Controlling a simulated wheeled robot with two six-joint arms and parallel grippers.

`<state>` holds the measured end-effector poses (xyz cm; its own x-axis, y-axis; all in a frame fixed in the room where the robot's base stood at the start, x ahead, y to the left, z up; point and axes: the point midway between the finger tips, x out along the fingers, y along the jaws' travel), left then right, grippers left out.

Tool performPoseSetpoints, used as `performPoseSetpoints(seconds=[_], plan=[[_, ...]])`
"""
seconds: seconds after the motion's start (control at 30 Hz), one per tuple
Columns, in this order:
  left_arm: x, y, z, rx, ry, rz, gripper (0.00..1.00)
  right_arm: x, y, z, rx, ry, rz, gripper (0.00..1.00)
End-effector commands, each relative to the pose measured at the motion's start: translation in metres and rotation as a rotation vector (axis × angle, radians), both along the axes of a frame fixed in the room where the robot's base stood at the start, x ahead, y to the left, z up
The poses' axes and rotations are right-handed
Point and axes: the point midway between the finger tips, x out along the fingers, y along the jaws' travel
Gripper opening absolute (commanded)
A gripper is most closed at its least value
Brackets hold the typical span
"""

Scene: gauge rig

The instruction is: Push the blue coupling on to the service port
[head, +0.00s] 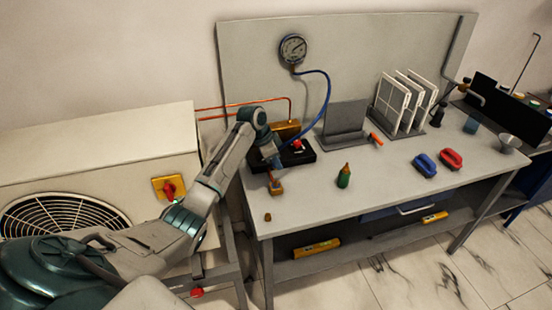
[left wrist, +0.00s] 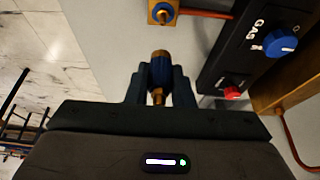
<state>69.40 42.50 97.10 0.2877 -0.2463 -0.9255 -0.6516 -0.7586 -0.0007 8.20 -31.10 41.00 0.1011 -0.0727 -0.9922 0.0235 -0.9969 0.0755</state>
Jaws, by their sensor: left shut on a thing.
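A gap of grey bench shows between the coupling and the port there. In the head view the brass port (head: 276,187) stands on the bench just below the gripper, and the arm hides most of the coupling. My right gripper is not in view.
A black manifold box (head: 304,158) with a blue knob (left wrist: 280,42) and a red knob (left wrist: 232,93) stands beside the gripper. A blue hose (head: 328,90) hangs from the gauge (head: 293,49).

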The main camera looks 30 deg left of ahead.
Motion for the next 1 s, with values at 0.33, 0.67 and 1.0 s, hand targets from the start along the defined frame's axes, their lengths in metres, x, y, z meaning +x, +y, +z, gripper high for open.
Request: performPoseSetpoints(seconds=[0.33, 0.67, 1.0], plan=[[0.0, 0.0, 0.003, 0.0, -0.001, 0.001, 0.0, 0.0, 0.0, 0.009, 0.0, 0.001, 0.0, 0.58], [0.0, 0.0, -0.028, 0.0, 0.0, 0.002, 0.0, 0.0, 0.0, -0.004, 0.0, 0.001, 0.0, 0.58], [0.0, 0.0, -0.051, 0.0, -0.002, 0.002, 0.0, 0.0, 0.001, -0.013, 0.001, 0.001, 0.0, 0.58]])
